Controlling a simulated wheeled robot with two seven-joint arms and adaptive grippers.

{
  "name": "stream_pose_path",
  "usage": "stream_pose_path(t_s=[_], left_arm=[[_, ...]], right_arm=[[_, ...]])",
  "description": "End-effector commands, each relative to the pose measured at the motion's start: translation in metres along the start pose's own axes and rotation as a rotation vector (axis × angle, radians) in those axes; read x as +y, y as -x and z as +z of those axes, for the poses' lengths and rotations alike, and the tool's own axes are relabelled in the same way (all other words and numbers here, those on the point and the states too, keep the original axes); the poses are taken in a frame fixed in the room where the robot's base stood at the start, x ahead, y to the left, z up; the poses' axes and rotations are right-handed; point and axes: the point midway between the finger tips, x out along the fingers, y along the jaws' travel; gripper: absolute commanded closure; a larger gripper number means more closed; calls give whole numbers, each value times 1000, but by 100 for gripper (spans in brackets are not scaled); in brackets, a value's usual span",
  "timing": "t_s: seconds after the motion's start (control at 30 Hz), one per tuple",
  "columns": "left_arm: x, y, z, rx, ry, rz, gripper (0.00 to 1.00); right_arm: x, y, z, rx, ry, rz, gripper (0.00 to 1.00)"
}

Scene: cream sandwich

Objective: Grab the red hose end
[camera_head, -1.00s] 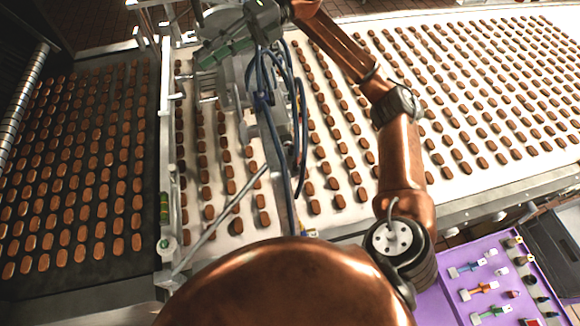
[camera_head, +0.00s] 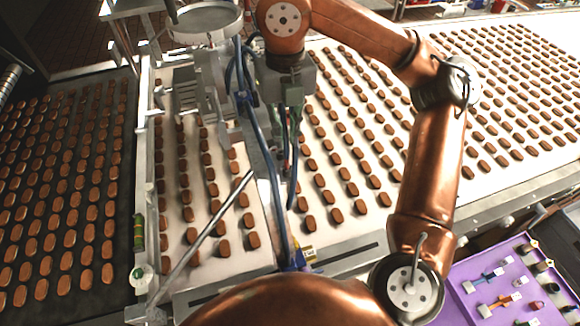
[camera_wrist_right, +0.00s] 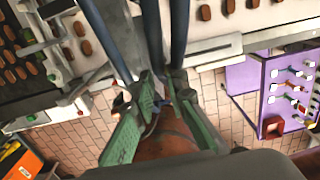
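I cannot make out a red hose end in either view. Blue hoses (camera_head: 262,150) hang at the machine in the middle of the head view and run down to its front edge. Blue hoses (camera_wrist_right: 152,35) also show in the right wrist view, beyond the fingertips. My right gripper (camera_head: 290,122) points down beside the hoses, its fingers partly lost among them. In the right wrist view, my right gripper's green fingers (camera_wrist_right: 164,80) stand apart around a narrow gap. A small blue part shows by the tips; nothing is clearly gripped. My left gripper is not in view.
A white conveyor (camera_head: 365,255) with rows of brown biscuits spreads behind and to the right. A dark conveyor (camera_head: 120,170) is at left. A slanted metal rod (camera_head: 208,232) crosses in front. A purple tray (camera_head: 465,280) with coloured fittings stands at lower right.

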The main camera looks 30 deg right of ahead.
Motion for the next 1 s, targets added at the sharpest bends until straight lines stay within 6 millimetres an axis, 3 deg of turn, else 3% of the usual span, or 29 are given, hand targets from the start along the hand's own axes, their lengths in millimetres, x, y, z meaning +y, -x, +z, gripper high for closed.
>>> stream_pose_path(t_s=[0.53,0.83,1.0], left_arm=[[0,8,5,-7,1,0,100],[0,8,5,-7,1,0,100],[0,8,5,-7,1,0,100]], right_arm=[[2,-66,-6,4,1,2,87],[2,-71,-6,3,2,3,87],[2,-70,-6,3,2,4,99]])
